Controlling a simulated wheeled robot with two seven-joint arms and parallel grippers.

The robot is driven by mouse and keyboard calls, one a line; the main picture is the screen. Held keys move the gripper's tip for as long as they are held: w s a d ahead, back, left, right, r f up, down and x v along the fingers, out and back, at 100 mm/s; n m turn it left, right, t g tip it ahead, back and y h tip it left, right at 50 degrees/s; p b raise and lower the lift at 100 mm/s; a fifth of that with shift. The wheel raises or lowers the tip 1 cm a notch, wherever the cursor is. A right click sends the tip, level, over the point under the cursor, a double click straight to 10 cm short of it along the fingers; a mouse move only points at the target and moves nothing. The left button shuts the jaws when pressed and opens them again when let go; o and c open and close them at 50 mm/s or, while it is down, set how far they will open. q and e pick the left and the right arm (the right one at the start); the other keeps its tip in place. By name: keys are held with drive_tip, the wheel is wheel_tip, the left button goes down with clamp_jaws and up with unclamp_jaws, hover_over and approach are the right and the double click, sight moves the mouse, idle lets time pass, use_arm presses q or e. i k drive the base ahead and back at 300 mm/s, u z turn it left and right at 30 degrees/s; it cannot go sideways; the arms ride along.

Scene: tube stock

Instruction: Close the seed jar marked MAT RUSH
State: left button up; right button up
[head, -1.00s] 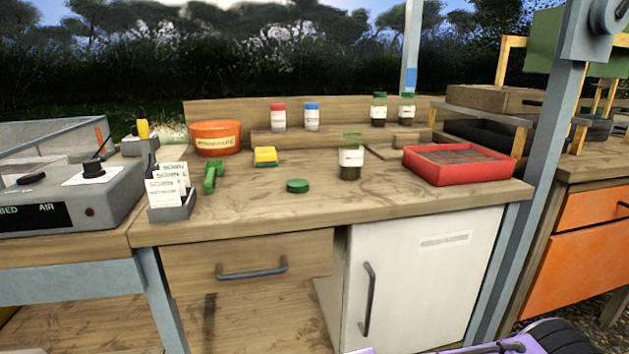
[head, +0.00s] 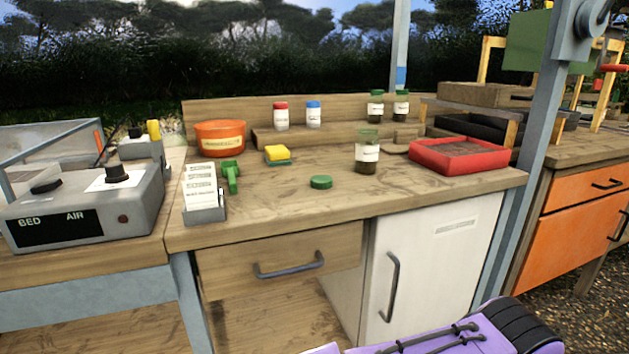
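A glass jar (head: 367,154) with a white label and dark contents stands upright on the bench, right of the middle. Its label is too small to read, so I cannot tell whether it says MAT RUSH. Its top looks greenish and see-through, with no solid lid clearly visible on it. A loose round green lid (head: 321,182) lies flat on the bench, to the left of and nearer than the jar, apart from it. Neither of my grippers shows in the head view.
Two green-topped jars (head: 375,106), a red-capped jar (head: 281,116) and a blue-capped jar (head: 313,115) stand on the back shelf. A red tray (head: 459,166) is at right. An orange bowl (head: 220,137), yellow-green sponge (head: 277,154), green tool (head: 231,176) and card holder (head: 205,213) are left.

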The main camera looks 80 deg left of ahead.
sight(368, 140)
drive_tip(key=u, duration=1.85)
